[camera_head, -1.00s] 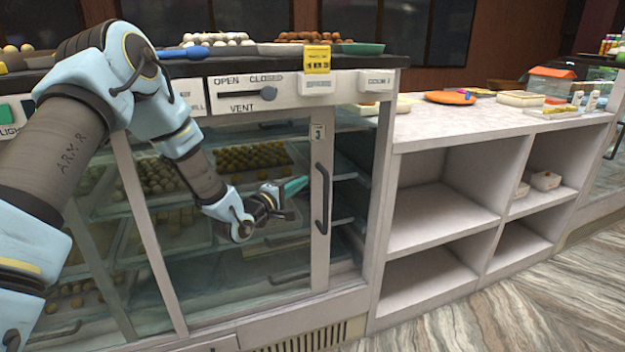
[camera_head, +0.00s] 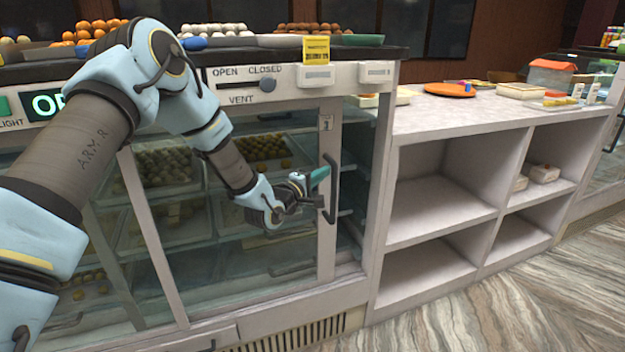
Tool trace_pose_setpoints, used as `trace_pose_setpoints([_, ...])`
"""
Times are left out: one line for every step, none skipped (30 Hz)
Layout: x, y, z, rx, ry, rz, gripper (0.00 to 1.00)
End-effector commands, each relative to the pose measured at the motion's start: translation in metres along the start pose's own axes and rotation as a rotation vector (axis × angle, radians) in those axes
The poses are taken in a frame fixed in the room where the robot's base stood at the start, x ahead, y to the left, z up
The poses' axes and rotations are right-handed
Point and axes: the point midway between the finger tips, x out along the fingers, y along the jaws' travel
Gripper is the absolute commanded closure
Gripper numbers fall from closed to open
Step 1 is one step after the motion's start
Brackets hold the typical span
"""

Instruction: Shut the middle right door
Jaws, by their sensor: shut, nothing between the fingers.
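A gap shows between this stile and the case's right post (camera_head: 378,190), so the door is partly open. My gripper (camera_head: 322,188), with a teal part at its end, is shut and empty. It is right at the handle, on its left side; I cannot tell whether it touches. Trays of round sweets (camera_head: 262,146) show behind the glass.
A dark countertop (camera_head: 160,57) with sweets runs above the case. A vent slider (camera_head: 267,84) sits on the panel over the door. A white open shelf unit (camera_head: 400,148) with an orange plate (camera_head: 450,90) stands to the right. The patterned floor (camera_head: 500,310) in front is clear.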

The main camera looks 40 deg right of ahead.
Motion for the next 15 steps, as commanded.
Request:
trace_pose_setpoints([0.012, -0.004, 0.01, 0.0, -0.007, 0.007, 1.0])
trace_pose_setpoints([0.018, -0.004, 0.015, -0.001, -0.007, 0.007, 1.0])
trace_pose_setpoints([0.026, -0.004, 0.021, -0.001, -0.008, 0.008, 1.0])
trace_pose_setpoints([0.033, -0.005, 0.025, -0.001, -0.008, 0.008, 1.0])
trace_pose_setpoints([0.04, -0.005, 0.03, -0.001, -0.008, 0.008, 1.0])
trace_pose_setpoints([0.048, -0.005, 0.036, -0.001, -0.008, 0.007, 1.0])
trace_pose_setpoints([0.054, -0.004, 0.04, -0.001, -0.008, 0.009, 1.0])
trace_pose_setpoints([0.06, -0.005, 0.044, -0.001, -0.008, 0.007, 1.0])
trace_pose_setpoints([0.068, -0.004, 0.049, -0.002, -0.008, 0.008, 1.0])
trace_pose_setpoints([0.073, -0.004, 0.053, -0.002, -0.007, 0.007, 1.0])
trace_pose_setpoints([0.078, -0.004, 0.056, 0.0, -0.007, 0.008, 1.0])
trace_pose_setpoints([0.085, -0.004, 0.061, -0.001, -0.008, 0.006, 1.0])
trace_pose_setpoints([0.089, -0.003, 0.064, -0.002, -0.007, 0.007, 1.0])
trace_pose_setpoints([0.093, -0.003, 0.066, -0.001, -0.007, 0.006, 1.0])
trace_pose_setpoints([0.098, -0.002, 0.069, 0.0, -0.006, 0.006, 1.0])
